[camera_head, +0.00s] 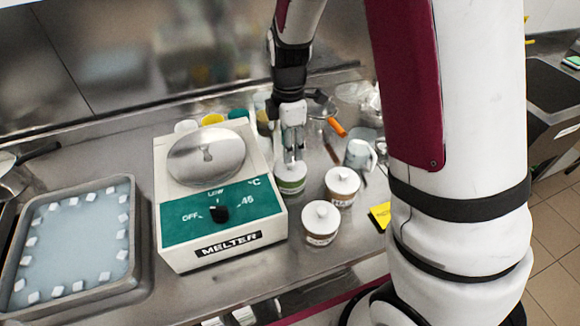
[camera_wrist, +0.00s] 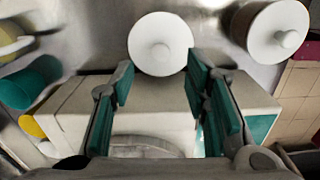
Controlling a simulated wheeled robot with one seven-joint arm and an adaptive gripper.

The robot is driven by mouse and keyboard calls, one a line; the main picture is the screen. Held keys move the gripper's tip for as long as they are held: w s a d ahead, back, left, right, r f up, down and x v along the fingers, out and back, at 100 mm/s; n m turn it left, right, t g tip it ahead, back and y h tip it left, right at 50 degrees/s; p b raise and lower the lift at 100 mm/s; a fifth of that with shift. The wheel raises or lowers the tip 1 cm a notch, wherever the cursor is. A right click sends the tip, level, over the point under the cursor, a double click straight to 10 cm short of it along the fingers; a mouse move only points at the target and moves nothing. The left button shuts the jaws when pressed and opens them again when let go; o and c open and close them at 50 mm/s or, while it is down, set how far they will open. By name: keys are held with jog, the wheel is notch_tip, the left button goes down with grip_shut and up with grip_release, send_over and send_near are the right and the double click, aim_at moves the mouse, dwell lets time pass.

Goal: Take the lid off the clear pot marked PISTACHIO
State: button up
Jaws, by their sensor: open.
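Three clear pots with white knobbed lids stand right of the melter. The pot with the green band (camera_head: 291,186) is nearest the melter; its lettering is too small to read, so I cannot confirm PISTACHIO. My gripper (camera_head: 293,157) is open and points down over its white lid (camera_head: 285,171). In the wrist view the lid (camera_wrist: 160,43) appears just beyond the open fingertips (camera_wrist: 160,70); I cannot tell whether they touch it. Two pots with brownish contents, one at the right (camera_head: 341,197) and one in front (camera_head: 320,238), also have their lids on.
The melter (camera_head: 215,250) with its round metal cover stands close on the left. A tray of ice-blue liquid (camera_head: 75,240) lies farther left. A clear jug (camera_head: 360,154) and an orange-handled tool (camera_head: 337,127) are behind the pots. A yellow card (camera_head: 381,214) lies right.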

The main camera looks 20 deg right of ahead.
aim_at(290, 166)
jog(key=shift+d+f+p, duration=0.1)
jog(key=shift+f+p, duration=0.35)
jog(key=shift+f, duration=2.1)
jog(key=c, duration=0.9)
